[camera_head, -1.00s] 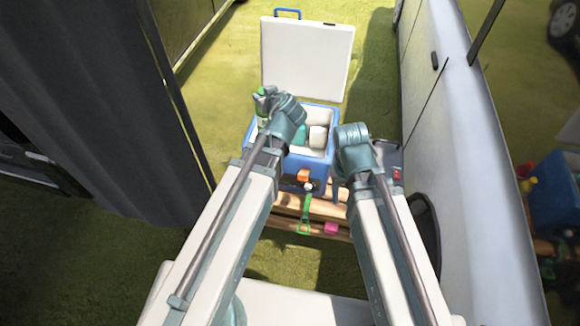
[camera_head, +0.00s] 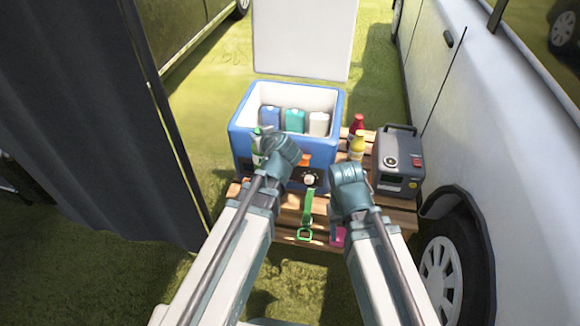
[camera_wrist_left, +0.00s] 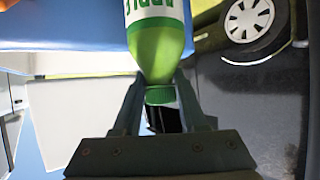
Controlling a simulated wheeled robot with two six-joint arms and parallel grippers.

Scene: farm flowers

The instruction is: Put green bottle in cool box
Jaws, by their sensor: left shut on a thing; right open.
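The green bottle (camera_head: 257,146) is in my left gripper (camera_head: 265,143), which is shut on it. In the left wrist view the bottle (camera_wrist_left: 160,45) has its green cap between the two fingers (camera_wrist_left: 162,95). In the head view the bottle is largely hidden by the gripper and shows in front of the cool box's left front side. The blue cool box (camera_head: 240,130) stands open on the wooden pallet, its white lid (camera_head: 302,38) raised behind it. My right gripper (camera_head: 349,172) is empty in front of the box's right part; its fingers are mostly hidden.
Inside the box stand a blue (camera_head: 270,117), a teal (camera_head: 294,120) and a white container (camera_head: 318,123). Right of it are a red bottle (camera_head: 356,125), a yellow bottle (camera_head: 357,147) and a grey device (camera_head: 399,165). A van (camera_head: 480,120) and a dark curtain (camera_head: 85,120) flank the space.

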